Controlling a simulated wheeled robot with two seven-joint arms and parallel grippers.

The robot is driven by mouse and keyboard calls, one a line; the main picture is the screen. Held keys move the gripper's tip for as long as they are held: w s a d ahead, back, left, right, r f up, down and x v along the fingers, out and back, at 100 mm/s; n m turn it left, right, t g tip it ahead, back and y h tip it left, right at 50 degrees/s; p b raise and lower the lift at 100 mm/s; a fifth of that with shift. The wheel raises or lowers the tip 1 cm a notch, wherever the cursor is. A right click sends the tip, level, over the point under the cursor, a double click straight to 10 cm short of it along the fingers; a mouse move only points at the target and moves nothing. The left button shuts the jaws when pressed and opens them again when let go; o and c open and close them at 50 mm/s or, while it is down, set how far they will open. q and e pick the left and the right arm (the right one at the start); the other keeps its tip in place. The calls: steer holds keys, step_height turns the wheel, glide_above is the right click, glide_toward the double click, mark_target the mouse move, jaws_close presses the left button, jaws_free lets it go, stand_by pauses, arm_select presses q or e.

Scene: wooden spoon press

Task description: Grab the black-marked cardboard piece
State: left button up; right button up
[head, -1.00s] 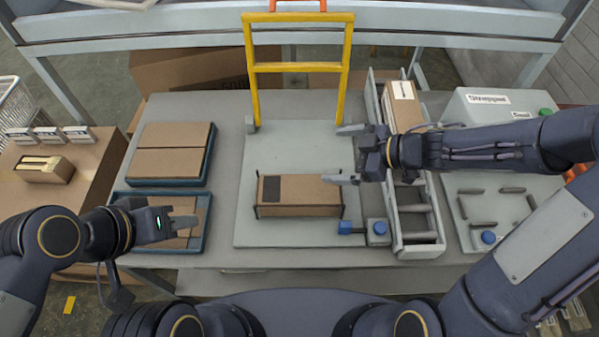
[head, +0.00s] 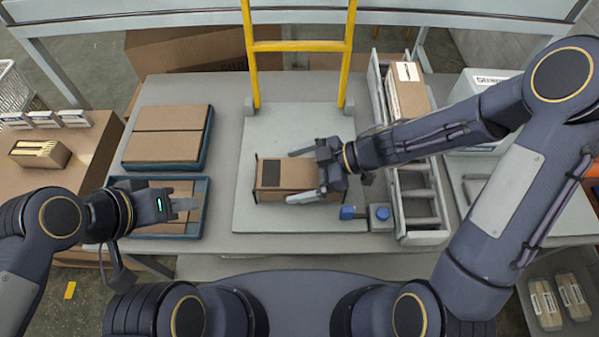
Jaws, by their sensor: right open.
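The cardboard piece (head: 285,174) with a black mark on its top left lies on the grey press plate (head: 270,222) in the middle of the table. My right gripper (head: 295,175) is open over its right part. One finger is near its far edge and the other near its front edge; I cannot tell whether they touch it.
Two blue trays hold flat cardboard, the rear one (head: 209,150) and the front one (head: 205,228). A yellow frame (head: 298,46) stands behind the plate. A blue knob (head: 381,213) and a grey rack (head: 425,238) are to the right.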

steer(key=c, duration=0.9)
steer(key=shift+r, duration=0.1)
